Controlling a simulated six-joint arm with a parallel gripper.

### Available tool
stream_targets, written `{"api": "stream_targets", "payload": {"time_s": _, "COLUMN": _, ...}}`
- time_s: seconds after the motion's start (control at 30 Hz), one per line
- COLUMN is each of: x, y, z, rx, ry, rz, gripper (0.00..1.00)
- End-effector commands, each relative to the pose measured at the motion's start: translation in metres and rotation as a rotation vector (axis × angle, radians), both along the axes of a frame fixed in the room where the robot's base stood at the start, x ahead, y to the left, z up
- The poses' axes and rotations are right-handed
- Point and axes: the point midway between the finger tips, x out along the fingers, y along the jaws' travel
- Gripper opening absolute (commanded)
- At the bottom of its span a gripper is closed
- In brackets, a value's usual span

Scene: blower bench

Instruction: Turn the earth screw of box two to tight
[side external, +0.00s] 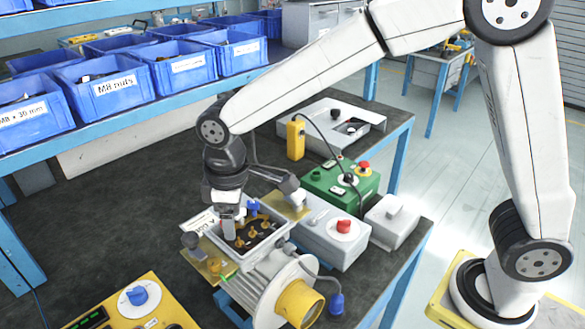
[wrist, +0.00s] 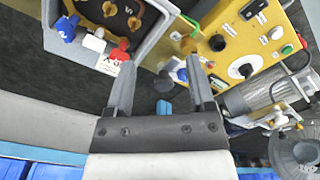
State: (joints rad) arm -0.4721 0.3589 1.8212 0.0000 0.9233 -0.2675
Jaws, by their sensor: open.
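An open grey terminal box (side external: 283,232) with brass terminals inside stands on the bench at the middle of the side view. The wrist view shows an open grey box (wrist: 150,32) with brass terminals at the upper left. A blue knob (wrist: 67,28), a white knob (wrist: 93,43) and a red knob (wrist: 120,52) sit along its edge. My gripper (side external: 233,228) is over the left part of the terminal box in the side view. I cannot tell which part is the earth screw or which box is two.
A yellow blower outlet (side external: 303,303) is in front of the box. A grey box with a red knob (side external: 343,227) and a green control box (side external: 330,185) stand to the right. A yellow panel (side external: 150,300) lies front left. Dark bench on the left is clear.

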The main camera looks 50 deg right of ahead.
Motion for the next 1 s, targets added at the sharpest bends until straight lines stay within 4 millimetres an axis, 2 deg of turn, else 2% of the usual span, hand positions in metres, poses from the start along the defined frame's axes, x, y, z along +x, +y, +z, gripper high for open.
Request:
{"api": "stream_targets", "payload": {"time_s": 0.47, "x": -0.014, "y": -0.065, "z": -0.016, "rx": 0.024, "ry": -0.046, "rz": -0.198, "gripper": 0.69}}
{"api": "stream_targets", "payload": {"time_s": 1.0, "x": -0.045, "y": -0.131, "z": -0.036, "rx": 0.050, "ry": -0.100, "rz": -0.424, "gripper": 0.69}}
